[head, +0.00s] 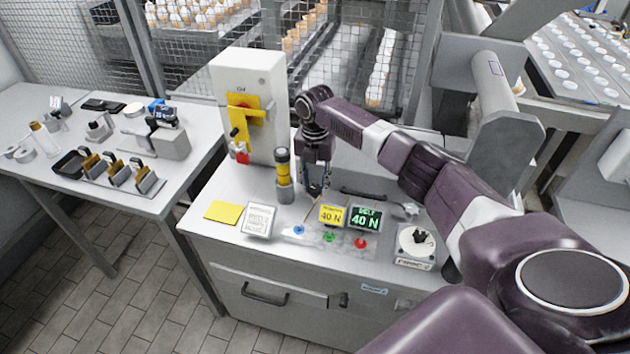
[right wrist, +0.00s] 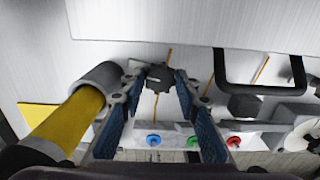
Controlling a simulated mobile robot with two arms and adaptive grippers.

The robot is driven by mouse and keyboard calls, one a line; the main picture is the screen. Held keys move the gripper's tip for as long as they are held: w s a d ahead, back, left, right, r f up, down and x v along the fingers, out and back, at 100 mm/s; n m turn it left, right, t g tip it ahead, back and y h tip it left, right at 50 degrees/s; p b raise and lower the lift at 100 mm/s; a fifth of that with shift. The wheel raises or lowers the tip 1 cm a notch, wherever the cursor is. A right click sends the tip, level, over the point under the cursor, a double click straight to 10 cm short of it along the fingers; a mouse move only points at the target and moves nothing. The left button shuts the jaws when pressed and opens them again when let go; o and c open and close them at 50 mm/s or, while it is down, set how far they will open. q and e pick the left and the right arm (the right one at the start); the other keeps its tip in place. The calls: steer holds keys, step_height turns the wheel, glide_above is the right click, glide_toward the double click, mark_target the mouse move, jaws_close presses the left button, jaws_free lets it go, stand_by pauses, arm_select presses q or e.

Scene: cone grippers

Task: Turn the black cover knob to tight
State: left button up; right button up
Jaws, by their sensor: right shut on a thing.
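The black knob (right wrist: 158,77), dark and lobed, sits between the fingertips of my right gripper in the right wrist view. My right gripper (right wrist: 157,85) is shut on it, with a blue-padded finger on each side. Whether the knob is tight cannot be told. My left gripper is not in view.
The yellow-banded post (head: 284,174) stands close on the left; it also shows in the right wrist view (right wrist: 75,118). A black handle (head: 363,194), displays (head: 365,217), coloured buttons (head: 329,237) and a white dial (head: 416,243) lie right and in front. A switch box (head: 248,80) stands behind left.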

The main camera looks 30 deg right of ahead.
steer(key=m+p, duration=0.1)
steer(key=m, duration=0.1)
steer(key=m+p, duration=0.1)
steer(key=shift+r+m, duration=0.2)
steer(key=shift+m, duration=0.2)
steer(key=m+p, duration=0.3)
steer(key=m, duration=0.1)
steer(key=shift+m, duration=0.3)
steer(key=m+p, duration=0.2)
steer(key=m, duration=0.2)
steer(key=shift+f+m+p, duration=0.1)
steer(key=shift+m+p, duration=0.4)
steer(key=shift+m, duration=1.1)
steer(key=shift+w, duration=0.1)
steer(key=o, duration=1.2)
steer(key=shift+c, duration=0.2)
